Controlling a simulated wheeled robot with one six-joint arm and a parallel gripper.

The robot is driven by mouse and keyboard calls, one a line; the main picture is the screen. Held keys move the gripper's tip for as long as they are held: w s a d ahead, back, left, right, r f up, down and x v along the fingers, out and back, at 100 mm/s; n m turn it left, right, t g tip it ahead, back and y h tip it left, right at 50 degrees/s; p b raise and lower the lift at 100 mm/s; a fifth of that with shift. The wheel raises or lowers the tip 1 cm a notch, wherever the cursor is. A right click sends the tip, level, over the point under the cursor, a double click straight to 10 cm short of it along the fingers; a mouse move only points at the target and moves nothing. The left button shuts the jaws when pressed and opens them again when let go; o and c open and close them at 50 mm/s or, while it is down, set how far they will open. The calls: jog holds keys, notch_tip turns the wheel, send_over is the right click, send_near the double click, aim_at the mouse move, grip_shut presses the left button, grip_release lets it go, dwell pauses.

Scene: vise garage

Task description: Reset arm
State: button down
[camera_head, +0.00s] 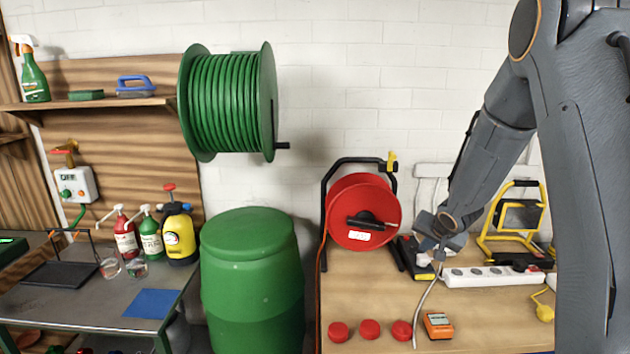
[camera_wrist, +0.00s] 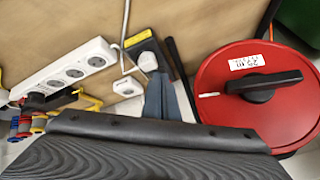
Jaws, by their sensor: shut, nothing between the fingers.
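My gripper (camera_head: 437,252) hangs above the wooden workbench (camera_head: 385,300), between the red cable reel (camera_head: 363,212) and the white power strip (camera_head: 495,276). Its blue-grey fingers also show in the wrist view (camera_wrist: 162,98), shut and with nothing seen between them. Just beyond the fingertips is a black device with a yellow label (camera_wrist: 140,38) and a white rounded piece (camera_wrist: 147,62) on or beside it. I cannot tell whether the fingers touch it. My arm hides part of the bench's right side in the head view.
A yellow work lamp (camera_head: 518,215) stands behind the strip. Several red caps and an orange meter (camera_head: 437,325) lie near the bench front. A grey cable (camera_head: 424,300) runs down beside them. A green barrel (camera_head: 252,280) stands left of the bench, below a green hose reel (camera_head: 228,102).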

jog(key=s+a+n+g+b, duration=0.1)
jog(key=s+a, duration=0.3)
jog(key=s, duration=0.7)
jog(key=s+a+f+n+g+b, duration=0.1)
jog(key=s+a+n+g+b, duration=0.1)
jog(key=s, duration=0.9)
jog(key=s+a+f+n+g+b, duration=0.1)
jog(key=s+a+n+g+b, duration=0.1)
jog(key=s+a, duration=0.4)
jog(key=s+n+g, duration=0.1)
jog(key=s, duration=0.4)
jog(key=shift+s+a+f+n+g, duration=0.15)
jog(key=shift+a+n+g, duration=0.15)
jog(key=shift+a, duration=0.1)
